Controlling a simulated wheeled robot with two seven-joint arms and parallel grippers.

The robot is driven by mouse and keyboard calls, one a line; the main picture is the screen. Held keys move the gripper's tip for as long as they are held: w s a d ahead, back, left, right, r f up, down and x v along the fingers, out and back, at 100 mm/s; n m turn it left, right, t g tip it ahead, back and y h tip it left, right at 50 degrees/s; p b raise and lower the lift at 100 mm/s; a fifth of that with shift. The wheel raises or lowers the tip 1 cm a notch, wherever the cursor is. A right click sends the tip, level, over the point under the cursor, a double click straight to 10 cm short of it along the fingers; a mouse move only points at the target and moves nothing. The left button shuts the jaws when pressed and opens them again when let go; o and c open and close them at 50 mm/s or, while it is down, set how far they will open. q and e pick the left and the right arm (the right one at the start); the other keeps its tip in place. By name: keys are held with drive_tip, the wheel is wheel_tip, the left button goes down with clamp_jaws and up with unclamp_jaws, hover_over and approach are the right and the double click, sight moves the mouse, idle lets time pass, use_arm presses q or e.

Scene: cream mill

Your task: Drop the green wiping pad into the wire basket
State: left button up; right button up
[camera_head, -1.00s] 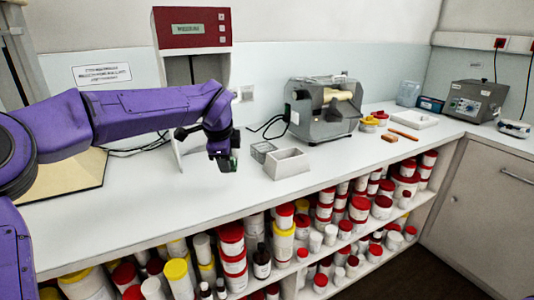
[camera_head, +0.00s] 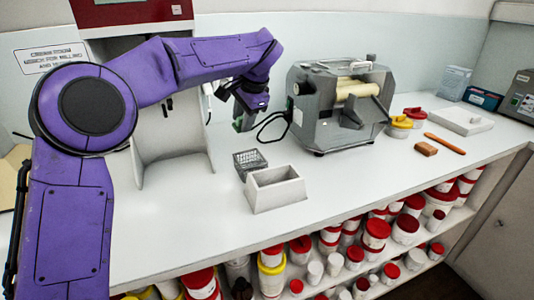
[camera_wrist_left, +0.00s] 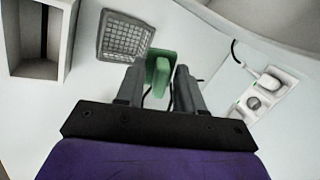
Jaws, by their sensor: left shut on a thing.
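The green wiping pad (camera_wrist_left: 158,68) is held between the fingertips of my left gripper (camera_wrist_left: 155,82) in the left wrist view. In the head view the left gripper (camera_head: 242,118) is above and behind the wire basket, with the green pad (camera_head: 238,124) partly showing at its tips. The small grey wire basket (camera_head: 250,164) stands on the white bench and also shows in the left wrist view (camera_wrist_left: 125,37). The pad is beside the basket there, its edge close to the basket's rim in the picture. My right gripper is not in view.
A white open box (camera_head: 275,191) stands just in front of the basket. The grey mill (camera_head: 340,105) is to the right, with a black cable beside it. A wall socket (camera_wrist_left: 263,92) shows in the left wrist view.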

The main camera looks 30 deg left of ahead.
use_arm(q)
drive_tip(key=shift+w, duration=0.65)
wheel_tip(320, 180, down, 2)
drive_tip(key=shift+d+f+b, duration=0.1)
drive_tip(key=shift+d+b, duration=0.05)
drive_tip(key=shift+b, duration=0.55)
drive_tip(key=s, duration=0.2)
drive_tip(key=s+f+b, duration=0.1)
drive_tip(key=s, duration=0.1)
drive_tip(key=w+f, duration=0.2)
drive_tip(key=w, duration=0.1)
drive_tip(key=shift+f, duration=0.2)
drive_tip(key=o, duration=1)
drive_tip(key=shift+s+r, duration=0.35)
drive_tip(key=shift+s, duration=0.3)
approach(239, 133)
drive_tip(key=shift+w+d+f+b, duration=0.35)
drive_tip(key=shift+w+d+f, duration=0.05)
drive_tip(key=shift+w+d, duration=0.1)
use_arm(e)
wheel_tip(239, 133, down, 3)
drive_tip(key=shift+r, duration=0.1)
